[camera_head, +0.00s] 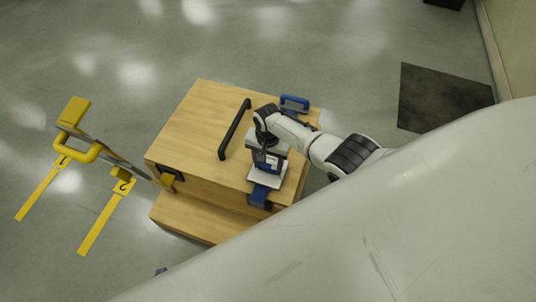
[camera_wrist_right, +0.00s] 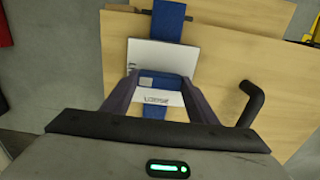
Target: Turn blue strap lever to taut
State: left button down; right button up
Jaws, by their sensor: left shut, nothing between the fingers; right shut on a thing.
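The blue strap (camera_head: 261,195) runs over the front edge of the wooden crate, with a white plate (camera_head: 268,178) on it. In the right wrist view the blue strap (camera_wrist_right: 168,22) runs up beyond the white plate (camera_wrist_right: 160,56). A white label reading LOOSE (camera_wrist_right: 154,98) shows between the fingers. The lever's grip is partly hidden by the fingers. My left gripper cannot be made out in either view.
A yellow-handled frame (camera_head: 76,148) stands left of the crate. A dark mat (camera_head: 440,97) lies right. My pale body hides the lower right.

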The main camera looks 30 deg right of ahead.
aim_at(268, 165)
pick_arm(q)
jog(key=shift+r, duration=0.1)
pick_arm(e)
jog(key=shift+d, duration=0.1)
pick_arm(q)
jog(key=shift+w+r, duration=0.1)
pick_arm(e)
jog(key=o, duration=1)
jog(key=shift+o, duration=0.2)
pick_arm(q)
jog(key=r+p, duration=0.1)
jog(key=p, duration=0.1)
jog(key=r+p, duration=0.1)
jog(key=p, duration=0.1)
jog(key=r+p, duration=0.1)
jog(key=p, duration=0.1)
jog(key=shift+s+a+r, duration=0.25)
jog(key=shift+a+r, duration=0.05)
pick_arm(e)
notch_tip(268, 165, up, 10)
jog(key=shift+r, duration=0.15)
pick_arm(q)
jog(key=shift+a, duration=0.1)
